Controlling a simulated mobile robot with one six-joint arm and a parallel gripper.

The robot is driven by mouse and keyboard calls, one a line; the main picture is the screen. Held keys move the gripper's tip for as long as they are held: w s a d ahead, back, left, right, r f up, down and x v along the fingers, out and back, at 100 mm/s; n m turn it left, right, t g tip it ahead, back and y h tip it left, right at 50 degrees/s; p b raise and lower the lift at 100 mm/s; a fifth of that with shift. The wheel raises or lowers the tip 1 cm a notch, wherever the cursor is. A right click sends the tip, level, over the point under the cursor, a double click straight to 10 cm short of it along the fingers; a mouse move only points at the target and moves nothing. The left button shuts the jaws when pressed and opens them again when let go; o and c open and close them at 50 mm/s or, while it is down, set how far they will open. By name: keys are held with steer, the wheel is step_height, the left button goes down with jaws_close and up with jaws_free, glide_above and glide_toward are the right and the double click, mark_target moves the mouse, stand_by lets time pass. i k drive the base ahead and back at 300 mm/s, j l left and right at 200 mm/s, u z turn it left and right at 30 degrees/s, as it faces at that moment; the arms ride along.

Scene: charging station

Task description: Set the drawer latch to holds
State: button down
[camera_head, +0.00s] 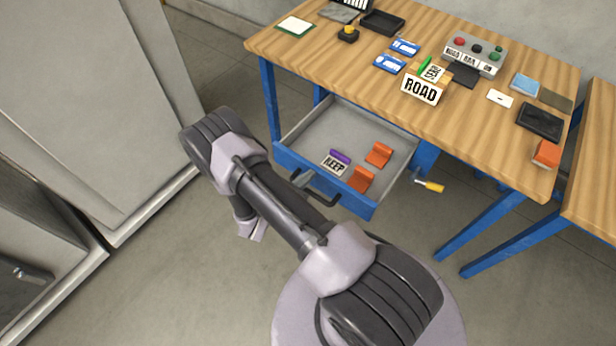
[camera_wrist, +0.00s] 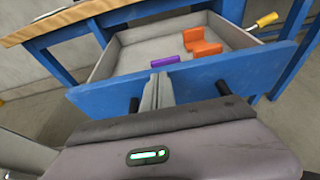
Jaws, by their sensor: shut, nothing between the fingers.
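The drawer (camera_head: 290,147) under the workbench is pulled open; its blue front (camera_wrist: 195,82) crosses the wrist view. A lever with a yellow handle (camera_head: 430,186), which looks like the drawer latch, sticks out to the right of the drawer. Its yellow grip also shows at the top right of the wrist view (camera_wrist: 267,19). The dark drawer handle (camera_head: 325,198) is on the front, partly hidden by my arm. My gripper (camera_wrist: 160,78) is shut and empty, its fingertips at the drawer front between the handle's two posts. I cannot tell whether they touch it. The latch is well to their right.
The drawer holds a purple piece (camera_head: 340,157), a KEEP card (camera_head: 334,165) and two orange holders (camera_head: 379,154). Grey cabinets stand left; the floor before the drawer is open.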

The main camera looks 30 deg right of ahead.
mark_target(412, 179)
steer(key=i+l, duration=0.1)
steer(key=l, duration=0.7)
steer(key=i+l, duration=0.15)
steer(key=l, duration=0.25)
